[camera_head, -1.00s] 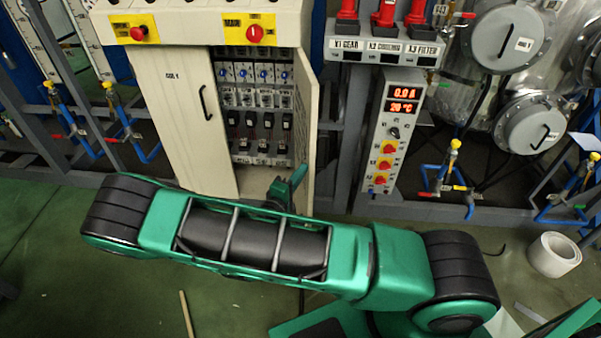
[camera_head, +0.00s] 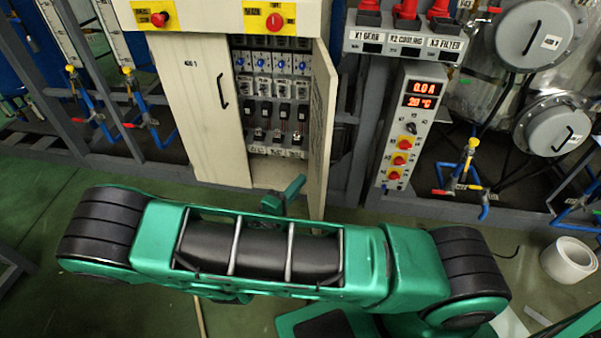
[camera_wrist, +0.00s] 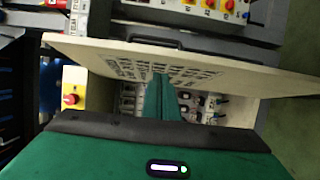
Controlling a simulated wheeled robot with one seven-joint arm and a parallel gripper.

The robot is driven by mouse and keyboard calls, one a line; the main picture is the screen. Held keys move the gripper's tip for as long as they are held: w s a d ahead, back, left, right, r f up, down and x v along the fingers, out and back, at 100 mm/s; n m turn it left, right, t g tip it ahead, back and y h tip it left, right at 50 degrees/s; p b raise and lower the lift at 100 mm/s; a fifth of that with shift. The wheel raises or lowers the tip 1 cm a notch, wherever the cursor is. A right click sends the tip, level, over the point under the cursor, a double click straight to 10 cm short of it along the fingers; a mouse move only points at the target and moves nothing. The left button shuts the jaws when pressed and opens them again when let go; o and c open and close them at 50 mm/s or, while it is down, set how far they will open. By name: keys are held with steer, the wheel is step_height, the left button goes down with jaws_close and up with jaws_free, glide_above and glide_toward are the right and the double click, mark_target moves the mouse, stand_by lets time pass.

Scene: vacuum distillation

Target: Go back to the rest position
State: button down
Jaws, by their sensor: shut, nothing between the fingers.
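My gripper (camera_head: 285,196) shows just above my green arm link in the head view, in front of the lower part of the open electrical cabinet. In the wrist view my gripper (camera_wrist: 161,98) has its green fingers together and empty. Behind them are the open cabinet door (camera_wrist: 190,66) and the breakers inside the cabinet (camera_wrist: 205,105). The door (camera_head: 320,130) also shows in the head view, swung out to the right of the breaker rows (camera_head: 275,95). My arm hides part of the floor in front of the cabinet.
A control panel with red displays (camera_head: 408,125) stands right of the cabinet. Blue pipes with yellow valves (camera_head: 470,150) and steel vessels (camera_head: 535,40) are further right. A white roll (camera_head: 568,260) lies on the green floor. Floor at the left is mostly clear.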

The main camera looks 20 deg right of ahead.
steer(key=s+d+r+m+g+y, duration=0.2)
steer(key=s+d+r+m+g, duration=0.25)
steer(key=d+g, duration=0.3)
steer(key=s+d+r+m+g+y, duration=0.2)
steer(key=s+d+r+m+g, duration=0.3)
steer(key=d, duration=0.4)
steer(key=s+d+r+m+y, duration=0.1)
steer(key=s+r+m+y, duration=0.1)
steer(key=s+r+y, duration=0.3)
steer(key=s+d+r+m+y, duration=0.2)
steer(key=s+r+y, duration=0.3)
steer(key=s, duration=0.7)
steer(key=shift+s+d+r+m+t, duration=0.25)
steer(key=shift+r+m+t, duration=0.2)
steer(key=shift+r, duration=0.9)
